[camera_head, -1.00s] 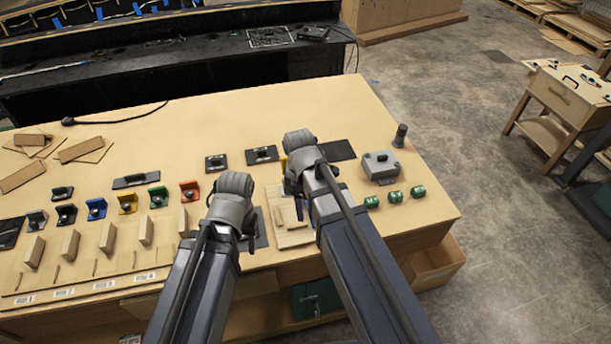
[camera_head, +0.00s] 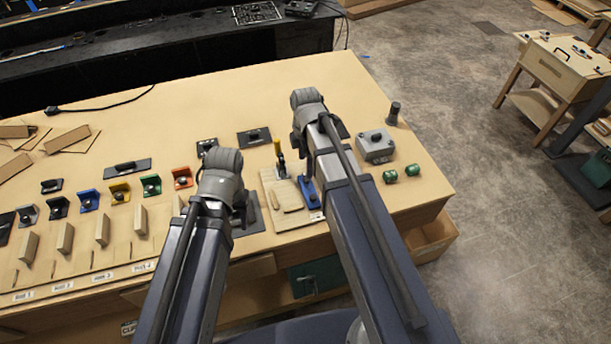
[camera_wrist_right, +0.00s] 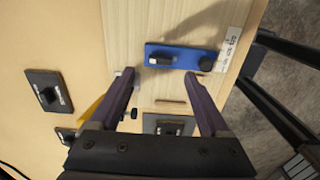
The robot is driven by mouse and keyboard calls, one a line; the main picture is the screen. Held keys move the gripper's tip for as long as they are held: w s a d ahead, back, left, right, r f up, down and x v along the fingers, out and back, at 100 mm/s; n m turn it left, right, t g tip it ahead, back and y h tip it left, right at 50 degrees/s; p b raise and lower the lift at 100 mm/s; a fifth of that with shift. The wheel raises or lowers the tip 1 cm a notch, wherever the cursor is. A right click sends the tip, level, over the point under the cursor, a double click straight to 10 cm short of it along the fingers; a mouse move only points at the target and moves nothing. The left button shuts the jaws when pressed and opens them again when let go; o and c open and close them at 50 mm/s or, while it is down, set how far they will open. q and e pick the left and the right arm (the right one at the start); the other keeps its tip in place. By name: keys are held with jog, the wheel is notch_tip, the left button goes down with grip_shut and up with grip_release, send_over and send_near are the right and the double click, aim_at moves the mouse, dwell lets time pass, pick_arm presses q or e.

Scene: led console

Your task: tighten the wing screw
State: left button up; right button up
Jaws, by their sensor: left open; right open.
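A pale wooden board (camera_head: 271,190) lies on the table between my arms. On it is a blue plate (camera_head: 309,193), which also shows in the right wrist view (camera_wrist_right: 180,62) with a round black knob (camera_wrist_right: 207,57) and a small grey-black part (camera_wrist_right: 161,60). I cannot tell for certain which part is the wing screw. My right gripper (camera_wrist_right: 160,77) is open and empty, its fingertips either side of the plate's near edge in that view. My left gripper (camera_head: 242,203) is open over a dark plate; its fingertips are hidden.
A yellow-handled clamp (camera_head: 280,158) stands at the board's far end. A grey box (camera_head: 375,146), green cylinders (camera_head: 390,176) and a dark upright cylinder (camera_head: 393,113) are to the right. Coloured brackets (camera_head: 151,184) and wooden blocks (camera_head: 102,229) fill the left side.

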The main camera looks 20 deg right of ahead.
aim_at(305, 176)
pick_arm(q)
notch_tip(305, 176, down, 6)
jog(key=b, duration=0.4)
jog(key=shift+r+b, duration=0.2)
jog(key=shift+b, duration=0.15)
pick_arm(e)
notch_tip(305, 176, down, 6)
jog(key=shift+r, duration=0.2)
grip_shut()
